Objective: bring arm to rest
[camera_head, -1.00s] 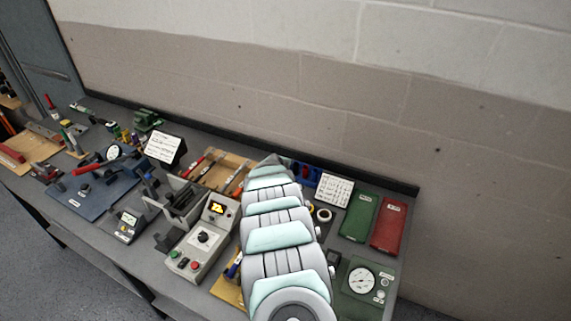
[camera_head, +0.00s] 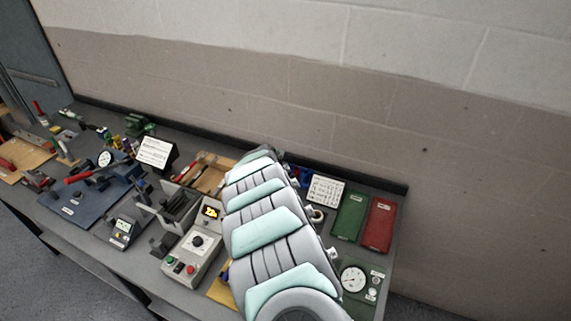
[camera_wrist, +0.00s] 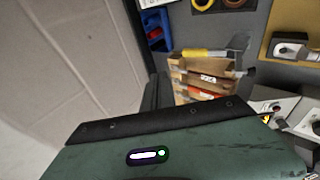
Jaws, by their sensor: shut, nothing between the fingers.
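My arm (camera_head: 265,225) reaches from the bottom of the head view up and away over the workbench, with its far end near the back edge by the wall. Its links hide part of the bench. My gripper (camera_wrist: 157,91) shows in the wrist view as dark fingers close together beyond the green housing at the bottom; nothing is held between them. In the head view the fingers cannot be made out. The wooden tray (camera_wrist: 205,85) with a yellow-handled tool lies right of the fingers in the wrist view, apart from them.
The bench (camera_head: 120,262) is crowded. A grey control box (camera_head: 193,257) stands left of my arm. A green case (camera_head: 349,216), a red case (camera_head: 379,224) and a dial gauge panel (camera_head: 357,281) lie to the right. The wall (camera_head: 330,120) rises behind.

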